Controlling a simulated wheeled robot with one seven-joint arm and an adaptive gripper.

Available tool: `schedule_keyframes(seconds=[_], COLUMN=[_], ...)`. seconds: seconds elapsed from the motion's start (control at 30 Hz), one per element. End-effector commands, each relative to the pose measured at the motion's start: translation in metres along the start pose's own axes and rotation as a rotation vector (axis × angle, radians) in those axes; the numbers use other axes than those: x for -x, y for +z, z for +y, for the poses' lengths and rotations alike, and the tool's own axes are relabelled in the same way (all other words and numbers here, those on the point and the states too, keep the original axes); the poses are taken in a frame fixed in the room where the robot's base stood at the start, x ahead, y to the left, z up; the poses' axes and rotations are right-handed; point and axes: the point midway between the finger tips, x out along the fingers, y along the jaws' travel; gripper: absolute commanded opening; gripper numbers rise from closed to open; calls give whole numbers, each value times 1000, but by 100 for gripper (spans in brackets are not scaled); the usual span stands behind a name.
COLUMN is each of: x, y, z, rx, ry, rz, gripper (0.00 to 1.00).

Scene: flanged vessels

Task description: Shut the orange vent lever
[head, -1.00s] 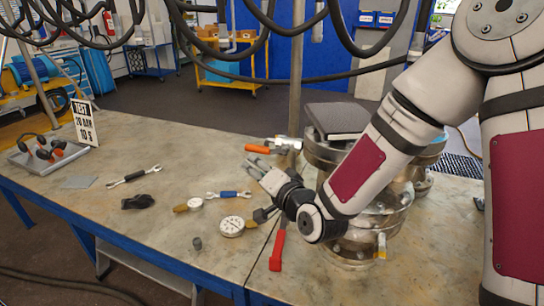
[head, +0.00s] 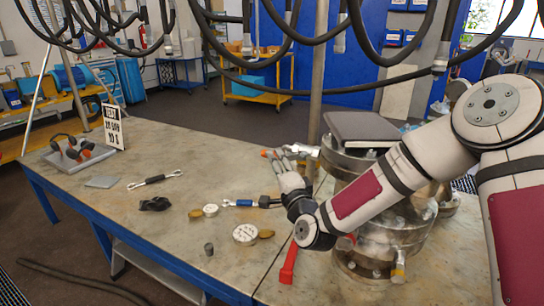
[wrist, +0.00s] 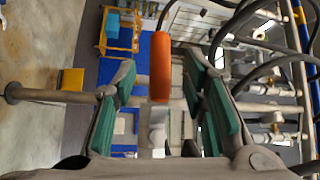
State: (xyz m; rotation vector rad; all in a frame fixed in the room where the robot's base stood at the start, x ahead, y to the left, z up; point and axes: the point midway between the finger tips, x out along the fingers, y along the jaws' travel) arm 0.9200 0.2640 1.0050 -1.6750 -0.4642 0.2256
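The orange vent lever (wrist: 160,67) stands upright in the wrist view, between the two green-padded fingers of my gripper (wrist: 165,105). Clear gaps show on both sides, so the fingers are open and apart from it. Below the lever is its pale metal valve part (wrist: 157,125). In the head view my gripper (head: 281,160) is in front of the lever, and only a small orange end (head: 264,153) shows to its left. The silver valve body (head: 303,149) shows to its right, beside the flanged vessel (head: 345,160).
A red lever (head: 289,262) hangs low at the vessel's front. Gauges (head: 246,234), wrenches (head: 155,180) and a black cloth-like item (head: 155,204) lie on the bench left of my arm. A vertical pole (head: 314,100) stands close behind the gripper. Black hoses (head: 300,90) hang overhead.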

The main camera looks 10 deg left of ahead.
Motion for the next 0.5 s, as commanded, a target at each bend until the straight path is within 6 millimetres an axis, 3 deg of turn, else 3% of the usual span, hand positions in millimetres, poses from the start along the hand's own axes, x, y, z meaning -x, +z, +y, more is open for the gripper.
schedule_keyframes(seconds=[0.23, 0.5], x=[-37, -49], y=[1, 0], z=[0, 0], rx=[0, 0], ry=[-1, 1], rz=[-1, -1], gripper=[39, 39])
